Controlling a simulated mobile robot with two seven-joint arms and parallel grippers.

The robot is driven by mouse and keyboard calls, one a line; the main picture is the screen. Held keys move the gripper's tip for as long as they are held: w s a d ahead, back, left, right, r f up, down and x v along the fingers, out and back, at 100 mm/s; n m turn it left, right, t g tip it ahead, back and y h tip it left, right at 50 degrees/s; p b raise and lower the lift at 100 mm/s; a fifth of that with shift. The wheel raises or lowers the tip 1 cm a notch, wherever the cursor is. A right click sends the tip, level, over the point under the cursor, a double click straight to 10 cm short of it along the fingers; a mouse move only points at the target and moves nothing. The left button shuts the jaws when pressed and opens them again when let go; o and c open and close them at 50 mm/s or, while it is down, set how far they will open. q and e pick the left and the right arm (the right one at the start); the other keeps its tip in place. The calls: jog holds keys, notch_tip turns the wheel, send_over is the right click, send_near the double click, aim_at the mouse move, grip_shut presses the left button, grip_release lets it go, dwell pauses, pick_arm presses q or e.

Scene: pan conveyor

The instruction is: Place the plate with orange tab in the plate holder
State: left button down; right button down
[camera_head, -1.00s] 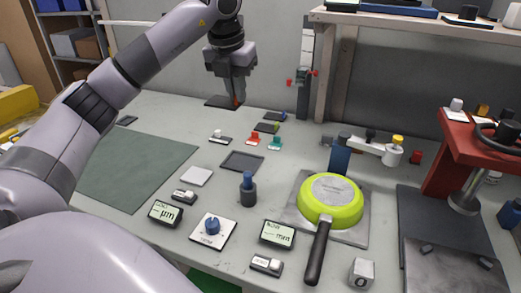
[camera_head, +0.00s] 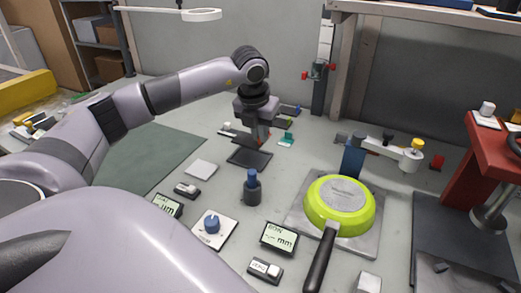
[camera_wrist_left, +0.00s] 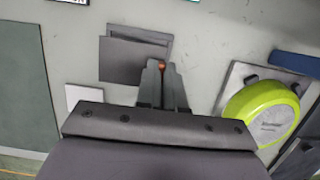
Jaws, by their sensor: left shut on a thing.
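The dark, flat plate (camera_wrist_left: 125,62) has a small orange tab (camera_wrist_left: 162,69) at one edge, which shows between my left fingertips in the left wrist view. My left gripper (camera_head: 262,143) points down and is shut on this plate at the tab. The plate holder (camera_wrist_left: 150,32), a dark shallow square, lies under and beside the plate, partly hidden by it. The plate overlaps the holder but is offset from it in the left wrist view. I cannot tell whether they touch. My right gripper is not in view.
A green pan (camera_head: 340,203) sits on a grey base at the right. A blue-topped cylinder (camera_head: 252,188), a dial box (camera_head: 212,226) and a white square (camera_head: 201,168) stand nearby. A teal clip (camera_head: 286,139) is right of the gripper. The green mat (camera_head: 150,160) is clear.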

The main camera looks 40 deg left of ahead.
aim_at(260, 145)
pick_arm(q)
jog(key=shift+f, duration=2.7)
jog(key=shift+f, duration=0.2)
jog(key=c, duration=1.3)
grip_release()
jog(key=shift+o, duration=0.2)
jog(key=shift+r, duration=0.15)
jog(key=shift+r, duration=0.25)
jog(key=v, duration=1.1)
jog(key=shift+s+r, duration=0.15)
jog(key=shift+r, duration=0.15)
